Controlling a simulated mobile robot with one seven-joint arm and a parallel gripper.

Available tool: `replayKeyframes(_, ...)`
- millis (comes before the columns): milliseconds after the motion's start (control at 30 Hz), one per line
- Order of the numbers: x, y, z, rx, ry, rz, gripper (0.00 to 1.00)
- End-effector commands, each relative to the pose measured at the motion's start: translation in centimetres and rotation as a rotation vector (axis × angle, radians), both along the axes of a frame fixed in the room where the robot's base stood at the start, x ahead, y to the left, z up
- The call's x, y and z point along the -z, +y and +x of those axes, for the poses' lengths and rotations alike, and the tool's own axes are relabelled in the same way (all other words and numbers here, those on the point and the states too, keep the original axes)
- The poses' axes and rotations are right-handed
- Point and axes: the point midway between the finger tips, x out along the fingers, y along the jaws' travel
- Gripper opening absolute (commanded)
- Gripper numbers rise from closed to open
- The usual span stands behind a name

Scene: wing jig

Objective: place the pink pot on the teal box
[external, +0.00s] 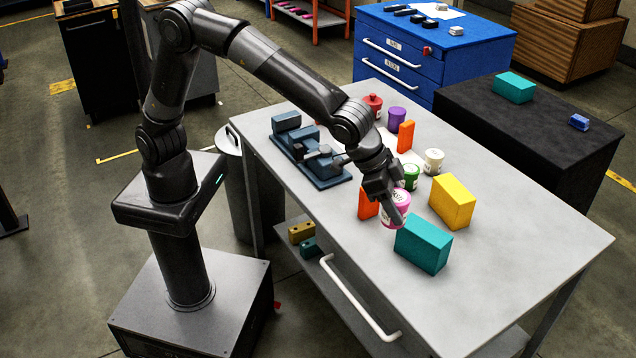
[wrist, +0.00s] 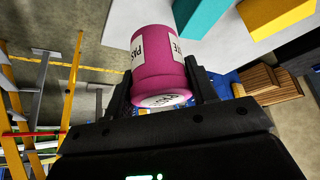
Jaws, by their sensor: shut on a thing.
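The pink pot (external: 396,213) with a white label is between the fingers of my gripper (external: 392,203) in the external view. In the wrist view the pot (wrist: 158,62) sits between both fingers of my gripper (wrist: 160,90), which is shut on it. A teal box (external: 424,243) stands on the grey table, just right of and in front of the pot. It also shows at the top of the wrist view (wrist: 197,15). A second, flatter teal box (external: 514,87) lies on the black cabinet. I cannot tell how high the pot is above the table.
A yellow box (external: 452,202), orange blocks (external: 368,204), a green pot (external: 409,176), a white pot (external: 434,161), a purple pot (external: 397,117) and a red pot (external: 373,106) stand close by. A blue-grey fixture (external: 312,160) is at the left. The table's right part is clear.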

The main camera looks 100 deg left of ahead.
Motion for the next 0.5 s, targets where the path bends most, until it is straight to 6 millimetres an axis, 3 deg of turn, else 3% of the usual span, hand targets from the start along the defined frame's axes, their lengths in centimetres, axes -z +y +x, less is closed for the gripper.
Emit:
replayKeyframes(167,-1.1,-1.2,-0.9,0.0,-0.001,0.0,0.22)
replayKeyframes(500,-1.4,0.3,1.1,-0.003,0.0,0.001,0.22)
